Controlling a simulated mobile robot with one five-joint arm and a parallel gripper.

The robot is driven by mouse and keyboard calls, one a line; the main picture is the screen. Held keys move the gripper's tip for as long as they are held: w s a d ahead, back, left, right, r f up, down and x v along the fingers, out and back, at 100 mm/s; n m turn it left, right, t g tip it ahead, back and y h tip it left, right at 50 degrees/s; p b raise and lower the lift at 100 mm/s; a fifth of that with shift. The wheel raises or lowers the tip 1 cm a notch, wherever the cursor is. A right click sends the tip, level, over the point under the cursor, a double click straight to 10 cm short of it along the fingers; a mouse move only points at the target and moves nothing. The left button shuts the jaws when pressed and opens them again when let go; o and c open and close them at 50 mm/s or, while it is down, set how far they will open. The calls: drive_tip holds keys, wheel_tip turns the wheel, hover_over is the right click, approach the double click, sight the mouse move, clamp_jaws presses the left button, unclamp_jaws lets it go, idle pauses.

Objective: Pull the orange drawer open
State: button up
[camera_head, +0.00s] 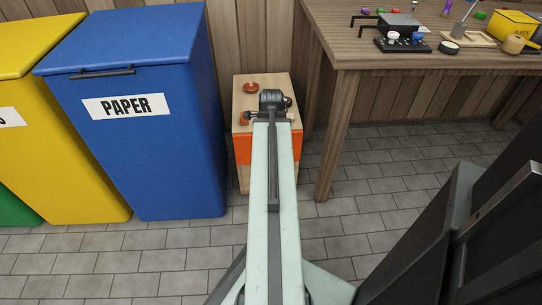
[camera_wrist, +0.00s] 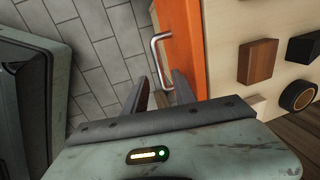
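The orange drawer front (camera_head: 243,150) belongs to a small wooden cabinet (camera_head: 244,181) between the blue bin and the workbench. It looks flush with the cabinet, and my arm covers its middle. In the wrist view the orange front (camera_wrist: 186,45) has a silver bar handle (camera_wrist: 156,58). My gripper (camera_wrist: 160,80) is open, with its two dark fingers apart at the handle. The handle's lower end shows between the fingers; I cannot tell whether they touch it. The fingertips are hidden in the head view.
The blue paper bin (camera_head: 150,150) stands left, the workbench (camera_head: 360,50) right. Tiled floor in front is clear.

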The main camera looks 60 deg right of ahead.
drive_tip(key=f+b, duration=0.2)
drive_tip(key=f, duration=0.1)
drive_tip(key=f+b, duration=0.1)
drive_tip(key=shift+w+d+f, duration=0.15)
drive_tip(key=shift+w+d, duration=0.05)
drive_tip(key=shift+d, duration=0.15)
clamp_jaws()
idle(1.0)
